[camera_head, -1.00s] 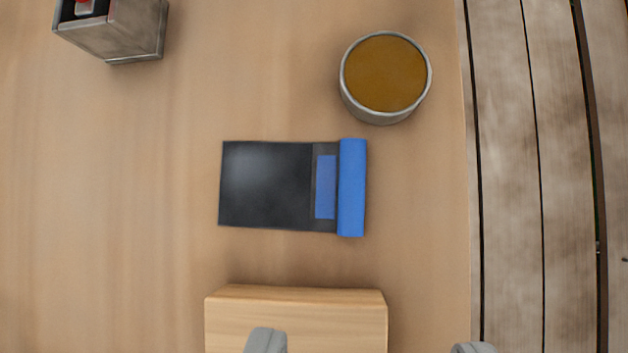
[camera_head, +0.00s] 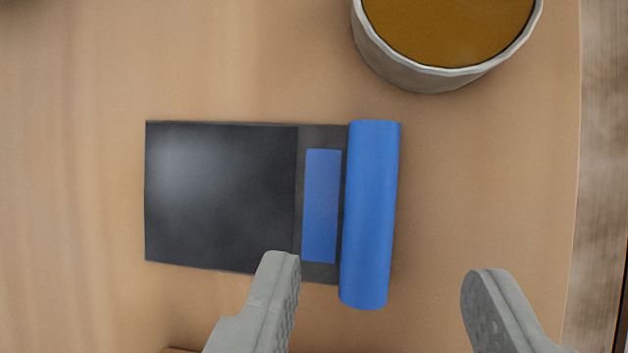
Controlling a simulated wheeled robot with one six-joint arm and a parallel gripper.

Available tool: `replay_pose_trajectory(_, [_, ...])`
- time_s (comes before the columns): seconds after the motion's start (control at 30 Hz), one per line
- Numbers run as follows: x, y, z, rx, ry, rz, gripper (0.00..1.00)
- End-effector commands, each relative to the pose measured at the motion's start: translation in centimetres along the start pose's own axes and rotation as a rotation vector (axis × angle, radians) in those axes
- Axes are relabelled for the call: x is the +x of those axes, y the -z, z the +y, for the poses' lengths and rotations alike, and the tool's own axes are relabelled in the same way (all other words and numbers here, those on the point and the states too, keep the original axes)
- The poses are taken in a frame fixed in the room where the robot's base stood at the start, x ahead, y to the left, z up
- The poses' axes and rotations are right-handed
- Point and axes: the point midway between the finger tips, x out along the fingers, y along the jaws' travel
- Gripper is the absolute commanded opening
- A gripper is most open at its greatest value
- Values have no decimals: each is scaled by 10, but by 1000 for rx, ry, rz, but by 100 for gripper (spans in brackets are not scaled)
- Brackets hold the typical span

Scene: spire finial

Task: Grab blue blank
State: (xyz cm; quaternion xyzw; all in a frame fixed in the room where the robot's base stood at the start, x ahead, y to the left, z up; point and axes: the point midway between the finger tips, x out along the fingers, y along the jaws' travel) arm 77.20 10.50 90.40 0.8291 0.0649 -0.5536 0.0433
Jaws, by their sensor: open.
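The blue blank (camera_head: 369,215) is a blue cylinder lying along the right end of a flat dark mat (camera_head: 220,195). A flat blue strip (camera_head: 321,205) shows on the mat just left of the blank. My gripper (camera_head: 382,268) is open and empty. Its left fingertip overlaps the mat's lower edge in the picture, and its right fingertip is over bare table right of the blank. The blank's lower end lies between the two fingers in the picture, with a gap on each side. I cannot tell the height of the fingertips above the table.
A round metal tin (camera_head: 430,75) with amber-brown contents stands at the top right, above the blank. The table (camera_head: 70,200) is clear to the left, and its right edge borders weathered planks (camera_head: 604,120). A sliver of wooden block shows at the bottom.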

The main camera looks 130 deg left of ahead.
Motion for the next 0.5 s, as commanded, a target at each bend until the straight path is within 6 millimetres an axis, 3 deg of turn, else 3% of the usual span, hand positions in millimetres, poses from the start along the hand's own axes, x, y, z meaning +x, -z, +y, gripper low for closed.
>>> replay_pose_trajectory(0.3, [40, -2, -2, 0, 0, -3, 47])
replay_pose_trajectory(0.5, [49, -1, -2, 0, 0, -1, 47])
